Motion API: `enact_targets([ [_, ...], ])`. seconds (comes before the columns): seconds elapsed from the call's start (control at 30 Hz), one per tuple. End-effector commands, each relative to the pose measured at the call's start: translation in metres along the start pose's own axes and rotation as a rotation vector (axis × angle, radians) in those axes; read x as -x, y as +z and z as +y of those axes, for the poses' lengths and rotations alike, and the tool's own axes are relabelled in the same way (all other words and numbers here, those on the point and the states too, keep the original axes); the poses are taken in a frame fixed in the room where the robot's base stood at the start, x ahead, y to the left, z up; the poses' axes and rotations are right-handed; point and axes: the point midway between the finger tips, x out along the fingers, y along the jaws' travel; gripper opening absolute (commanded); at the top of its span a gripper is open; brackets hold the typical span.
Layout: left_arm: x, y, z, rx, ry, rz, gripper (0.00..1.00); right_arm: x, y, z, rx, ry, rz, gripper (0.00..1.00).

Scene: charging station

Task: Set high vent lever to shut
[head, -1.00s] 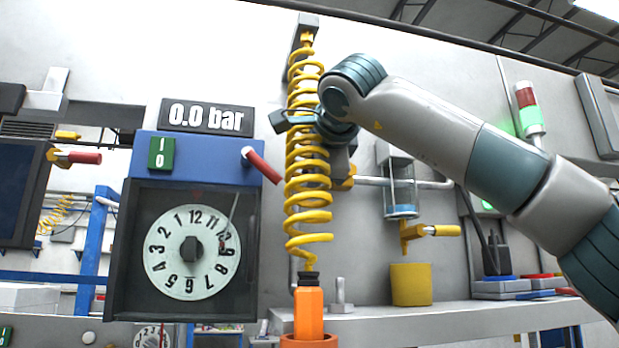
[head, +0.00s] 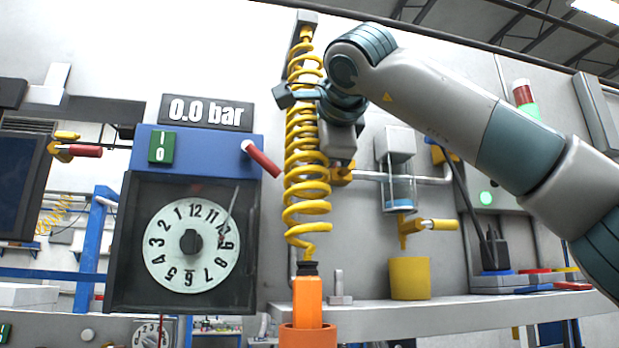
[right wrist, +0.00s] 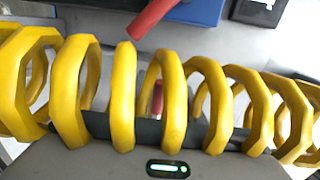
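A lever with a red handle (head: 261,159) sticks out at the upper right of the blue box above the dial; I cannot tell whether it is the high vent lever. A red handle (right wrist: 153,18) also shows at the top of the right wrist view. A lever with a dark red handle (head: 82,151) and yellow joint is at the far left. My right gripper (head: 290,97) is at the upper part of the yellow coiled hose (head: 307,180), right of and above the red handle. The coils cover its fingers in the right wrist view, so its opening is unclear. My left gripper is out of view.
The yellow coiled hose (right wrist: 122,95) crosses the whole right wrist view, close to the camera. A dial timer (head: 191,243) hangs below the blue box. A display (head: 207,113) reads 0.0 bar. A yellow-handled tap (head: 438,225) stands above a yellow cup (head: 410,278) on the right.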

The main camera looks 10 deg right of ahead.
Motion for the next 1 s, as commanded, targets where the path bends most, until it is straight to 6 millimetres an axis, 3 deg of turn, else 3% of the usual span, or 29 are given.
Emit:
enact_targets([
  [0.2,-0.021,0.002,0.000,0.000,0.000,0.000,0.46,0.044,0.000,0.003,0.001,-0.004,-0.001,0.35],
  [0.6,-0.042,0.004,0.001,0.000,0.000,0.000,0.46,0.118,0.001,0.002,0.002,-0.001,-0.001,0.35],
  [0.8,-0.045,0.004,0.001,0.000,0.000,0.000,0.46,0.135,0.000,0.001,0.001,0.000,0.000,0.35],
  [1.0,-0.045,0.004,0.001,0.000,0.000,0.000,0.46,0.138,0.000,0.001,0.002,0.002,0.000,0.35],
])
